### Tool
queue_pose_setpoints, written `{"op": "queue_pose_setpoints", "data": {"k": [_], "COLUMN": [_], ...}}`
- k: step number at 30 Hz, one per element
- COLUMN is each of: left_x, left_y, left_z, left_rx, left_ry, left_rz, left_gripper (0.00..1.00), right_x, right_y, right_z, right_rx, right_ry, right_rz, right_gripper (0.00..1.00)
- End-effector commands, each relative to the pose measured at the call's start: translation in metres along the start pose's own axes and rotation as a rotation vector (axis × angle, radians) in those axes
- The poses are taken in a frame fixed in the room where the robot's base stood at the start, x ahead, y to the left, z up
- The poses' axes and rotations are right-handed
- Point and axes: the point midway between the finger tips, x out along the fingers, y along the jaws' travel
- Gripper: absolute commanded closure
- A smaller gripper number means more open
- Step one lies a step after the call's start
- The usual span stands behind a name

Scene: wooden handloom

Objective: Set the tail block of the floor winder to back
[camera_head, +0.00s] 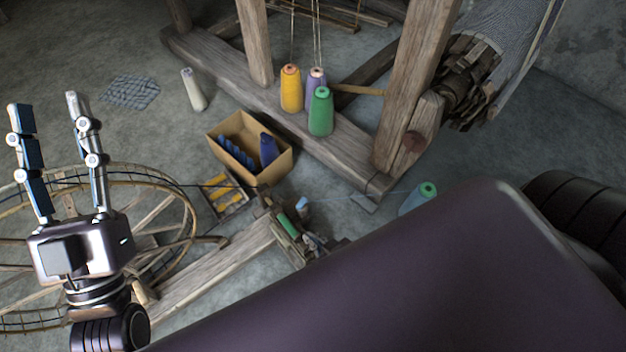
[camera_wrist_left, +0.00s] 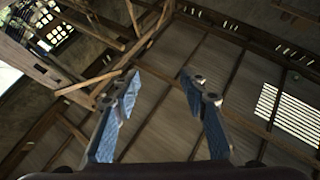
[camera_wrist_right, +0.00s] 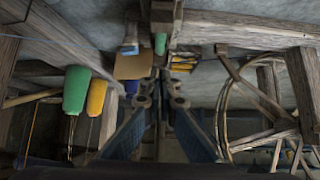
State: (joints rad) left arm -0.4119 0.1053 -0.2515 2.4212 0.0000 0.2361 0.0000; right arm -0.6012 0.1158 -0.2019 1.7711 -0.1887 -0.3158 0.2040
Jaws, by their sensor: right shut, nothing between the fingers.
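The floor winder stands at the left in the head view, with a large spoked wheel (camera_head: 150,185) and a wooden beam (camera_head: 225,265) running right. At the beam's right end is a cluster of small wooden parts (camera_head: 287,240) with a green spool (camera_head: 287,224); I cannot tell the tail block's exact position there. My dark right arm covers the area just below it. My left gripper (camera_head: 48,107) is raised, open and empty over the wheel; its spread fingers also show in the left wrist view (camera_wrist_left: 160,76). My right gripper (camera_wrist_right: 160,85) is shut and empty; the head view hides it.
A cardboard box (camera_head: 222,165) with blue spools and a tray with yellow pieces (camera_head: 222,193) sit beside the beam. Yellow (camera_head: 291,90) and green (camera_head: 321,112) cones stand near the loom frame (camera_head: 300,140). A teal cone (camera_head: 415,198) is close to my right arm.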

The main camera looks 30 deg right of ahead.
Motion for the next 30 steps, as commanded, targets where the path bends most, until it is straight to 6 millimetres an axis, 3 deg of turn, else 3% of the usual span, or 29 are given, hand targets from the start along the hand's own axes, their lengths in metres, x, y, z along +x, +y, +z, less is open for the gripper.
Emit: {"op": "queue_pose_setpoints", "data": {"k": [7,25,28,30], "left_x": [0.000,-0.001,0.000,0.000], "left_y": [-0.002,-0.002,-0.002,-0.002], "left_z": [0.019,0.019,0.019,0.019], "left_rx": [0.004,0.004,0.004,0.004], "left_ry": [-0.088,-0.090,-0.090,-0.090], "left_rz": [-0.003,-0.003,-0.003,-0.003], "left_gripper": [0.60,0.60,0.60,0.60], "right_x": [-0.008,-0.008,-0.008,-0.010], "right_y": [0.000,0.000,-0.002,-0.005], "right_z": [-0.001,-0.002,-0.021,-0.052], "right_rx": [0.000,0.000,0.000,0.001], "right_ry": [0.001,0.005,0.046,0.111], "right_rz": [0.000,-0.001,-0.006,-0.016], "right_gripper": [1.00,1.00,1.00,1.00]}}
